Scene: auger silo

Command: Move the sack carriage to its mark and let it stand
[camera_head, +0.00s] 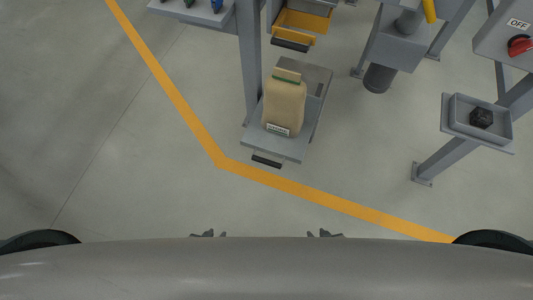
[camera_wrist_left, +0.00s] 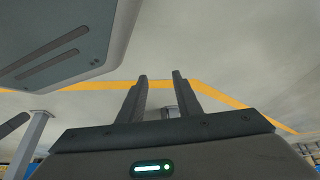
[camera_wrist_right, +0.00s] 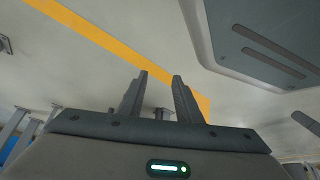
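The sack carriage (camera_head: 270,144) is a grey plate with a black handle (camera_head: 267,161) at its near edge. A tan sack (camera_head: 283,106) with a green band at the top and a label near the bottom stands on it. A grey panel with a dark slot lies behind the sack; I cannot tell whether it is part of the carriage. I cannot make out the mark. My left gripper (camera_head: 208,233) and right gripper (camera_head: 325,233) just show over the front edge of my body, well short of the carriage. In the wrist views the left fingers (camera_wrist_left: 159,80) and right fingers (camera_wrist_right: 160,80) are apart, with nothing between them.
A yellow drawer (camera_head: 303,20) with a black handle is behind the sack. A grey post (camera_head: 249,60) rises beside the carriage. On the right are a stand with a black knob (camera_head: 481,118) and an OFF switch panel (camera_head: 518,42). The floor before the carriage is clear, crossed by a yellow line (camera_head: 300,190).

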